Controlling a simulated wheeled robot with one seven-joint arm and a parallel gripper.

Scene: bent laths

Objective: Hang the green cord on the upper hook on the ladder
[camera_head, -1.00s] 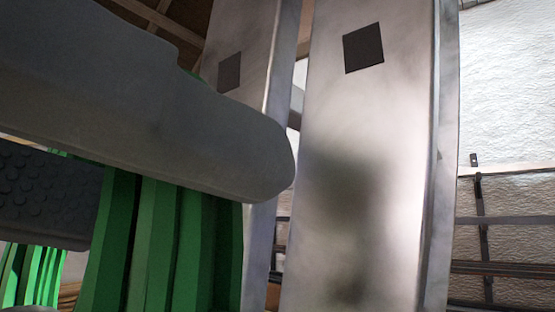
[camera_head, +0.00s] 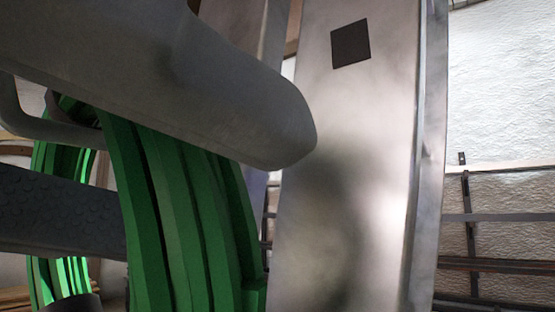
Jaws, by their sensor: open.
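The green cord (camera_head: 185,220) is a thick loop of several strands at the left. Its near strands bend down between the fingers of my gripper (camera_head: 214,185), and its far strands hang behind at the far left. My gripper is open: a large smooth grey finger crosses in front of the cord's top, and a dark studded finger lies behind the near strands. A curved grey bar (camera_head: 45,128), possibly the hook, shows under the loop's top; the near finger hides whether the cord rests on it. The metal ladder (camera_head: 350,120) stands upright just right of the gripper.
The ladder's wide rail has a dark square (camera_head: 350,44) near its top. A rough white wall (camera_head: 500,90) with dark rails (camera_head: 500,265) lies behind at the right. Free room shows right of the ladder.

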